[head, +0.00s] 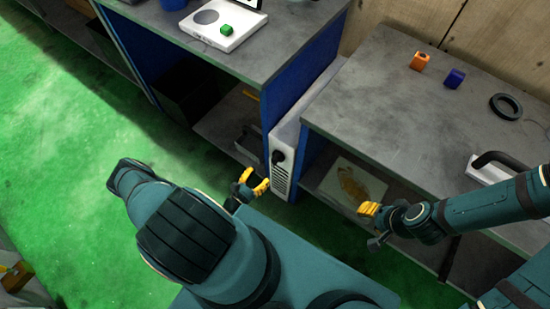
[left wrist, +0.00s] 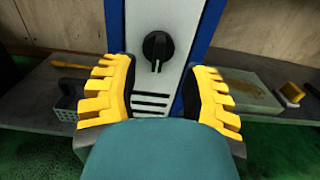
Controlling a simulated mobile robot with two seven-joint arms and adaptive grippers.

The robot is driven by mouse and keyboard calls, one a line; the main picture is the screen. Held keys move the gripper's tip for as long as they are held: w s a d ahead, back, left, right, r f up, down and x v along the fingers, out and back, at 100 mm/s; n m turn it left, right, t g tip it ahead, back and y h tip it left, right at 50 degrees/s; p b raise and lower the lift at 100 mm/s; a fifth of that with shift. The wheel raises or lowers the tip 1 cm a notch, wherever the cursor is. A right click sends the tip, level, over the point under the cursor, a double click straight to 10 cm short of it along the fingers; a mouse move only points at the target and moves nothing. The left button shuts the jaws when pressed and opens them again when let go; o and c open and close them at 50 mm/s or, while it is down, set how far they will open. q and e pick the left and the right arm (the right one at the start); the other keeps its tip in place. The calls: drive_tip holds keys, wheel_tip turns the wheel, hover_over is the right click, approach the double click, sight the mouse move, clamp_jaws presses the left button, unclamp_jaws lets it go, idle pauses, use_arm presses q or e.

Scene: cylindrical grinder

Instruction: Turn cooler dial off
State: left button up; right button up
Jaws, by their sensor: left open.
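The cooler (head: 283,165) is a narrow white unit with vent slots, standing between two workbenches. Its black dial (head: 278,157) is on the upper front face. In the left wrist view the dial (left wrist: 157,48) shows whole, its grip bar close to upright. My left gripper (head: 253,184) is open and empty, in front of the cooler and apart from the dial. In the left wrist view its yellow fingers (left wrist: 167,95) stand on both sides, with the dial beyond and between them. My right gripper (head: 368,211) is by the right bench's front; its finger gap is unclear.
The left blue bench (head: 275,45) carries a white scale (head: 222,22) with a green block (head: 226,29). The right bench (head: 390,100) holds an orange block (head: 419,60), a blue block (head: 454,78) and a black ring (head: 506,106). Shelves flank the cooler. Green floor is clear at left.

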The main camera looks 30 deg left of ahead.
sight(272, 161)
use_arm(q)
drive_tip(key=w, duration=0.3)
drive_tip(key=w+b, duration=0.1)
drive_tip(key=w, duration=0.2)
drive_tip(key=w+d, duration=0.1)
drive_tip(key=w, duration=0.2)
drive_tip(key=shift+w, duration=0.3)
drive_tip(key=shift+a, duration=0.1)
clamp_jaws()
